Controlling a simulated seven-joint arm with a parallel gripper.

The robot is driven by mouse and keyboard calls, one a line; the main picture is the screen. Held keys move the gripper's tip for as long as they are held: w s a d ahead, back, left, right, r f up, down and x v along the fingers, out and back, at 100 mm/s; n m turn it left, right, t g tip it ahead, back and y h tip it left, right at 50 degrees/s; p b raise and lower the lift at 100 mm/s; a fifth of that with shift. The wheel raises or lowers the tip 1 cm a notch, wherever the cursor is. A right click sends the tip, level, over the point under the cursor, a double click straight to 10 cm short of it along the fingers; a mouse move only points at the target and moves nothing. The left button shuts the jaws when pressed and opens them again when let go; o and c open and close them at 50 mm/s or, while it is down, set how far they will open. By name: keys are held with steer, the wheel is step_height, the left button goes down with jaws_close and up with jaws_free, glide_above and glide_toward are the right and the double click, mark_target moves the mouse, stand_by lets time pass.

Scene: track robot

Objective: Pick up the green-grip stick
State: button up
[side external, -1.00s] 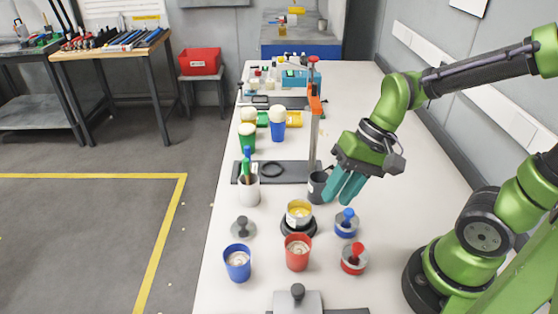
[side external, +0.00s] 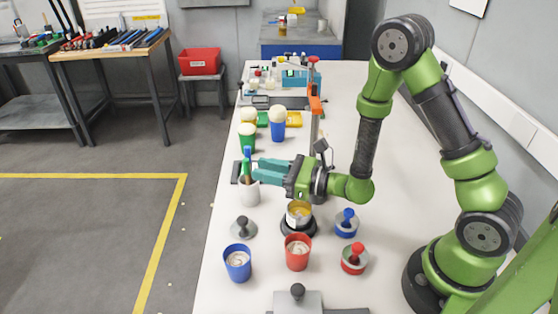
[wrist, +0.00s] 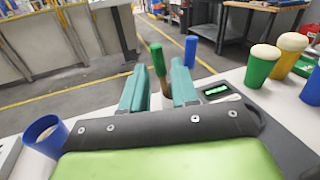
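The green-grip stick (side external: 246,168) stands upright in a light grey cup (side external: 249,194) in the side view. A blue-topped stick (side external: 248,151) stands in the same cup. In the wrist view the green grip (wrist: 157,58) leans slightly, with a brown shaft below it, and the blue one (wrist: 190,50) is to its right. My gripper (side external: 256,170) is level, its teal fingers pointing left at the sticks. In the wrist view my gripper (wrist: 159,74) is open, with the green-grip stick in the gap at or just past the fingertips. Whether a finger touches it cannot be told.
A blue cup (side external: 237,264), a red cup (side external: 298,254) and a yellow-filled tin (side external: 299,210) stand nearer the camera. Cream-topped green (side external: 247,138) and blue (side external: 278,128) cups stand behind my gripper. An orange-topped post (side external: 315,106) rises behind my wrist. The table's left edge is close to the stick cup.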

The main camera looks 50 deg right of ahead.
steer(key=x, duration=0.7)
steer(key=shift+s, duration=0.1)
jaws_close()
